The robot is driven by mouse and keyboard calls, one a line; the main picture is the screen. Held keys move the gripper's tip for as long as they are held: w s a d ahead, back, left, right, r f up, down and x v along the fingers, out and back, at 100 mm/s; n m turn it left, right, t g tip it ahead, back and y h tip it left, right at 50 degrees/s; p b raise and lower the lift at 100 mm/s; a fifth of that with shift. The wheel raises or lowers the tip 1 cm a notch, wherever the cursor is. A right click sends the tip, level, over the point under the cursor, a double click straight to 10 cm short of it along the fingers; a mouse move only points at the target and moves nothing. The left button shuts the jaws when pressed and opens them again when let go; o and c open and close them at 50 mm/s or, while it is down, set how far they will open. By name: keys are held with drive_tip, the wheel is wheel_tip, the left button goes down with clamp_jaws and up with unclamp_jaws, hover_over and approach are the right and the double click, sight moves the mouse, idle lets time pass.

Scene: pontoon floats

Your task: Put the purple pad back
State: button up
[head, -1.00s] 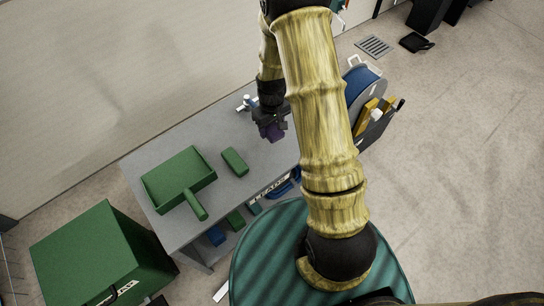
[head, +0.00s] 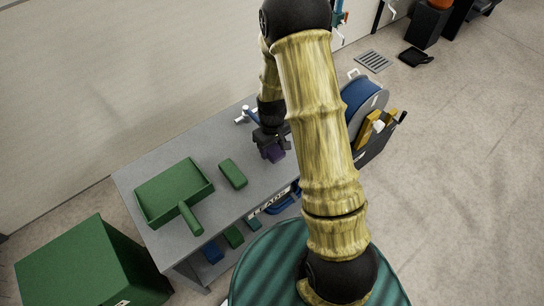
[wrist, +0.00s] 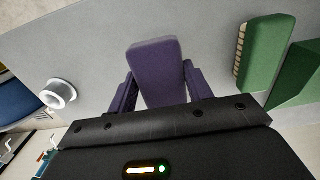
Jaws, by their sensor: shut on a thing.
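The purple pad (wrist: 158,70) is a flat block with rounded corners, upright in the middle of the wrist view. My gripper (wrist: 160,90) is shut on it, with one finger on each side. In the head view my gripper (head: 271,143) is over the right part of the grey table (head: 195,155), and the pad (head: 276,155) shows below the fingers. I cannot tell whether the pad touches the table top.
A green brush (head: 232,173) and a green dustpan (head: 174,192) lie on the table to the left. A blue reel (head: 362,98) stands right of the table. A green box (head: 80,262) is at lower left.

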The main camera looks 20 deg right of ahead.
sight(272, 155)
drive_tip(key=shift+f, duration=0.35)
drive_tip(key=shift+f+b, duration=0.3)
drive_tip(key=shift+f, duration=1.6)
drive_tip(key=shift+f, duration=0.15)
drive_tip(key=o, duration=0.9)
drive_tip(key=shift+o, duration=0.2)
wheel_tip(272, 155, up, 12)
drive_tip(key=shift+r+p, duration=0.2)
drive_tip(key=shift+p, duration=0.8)
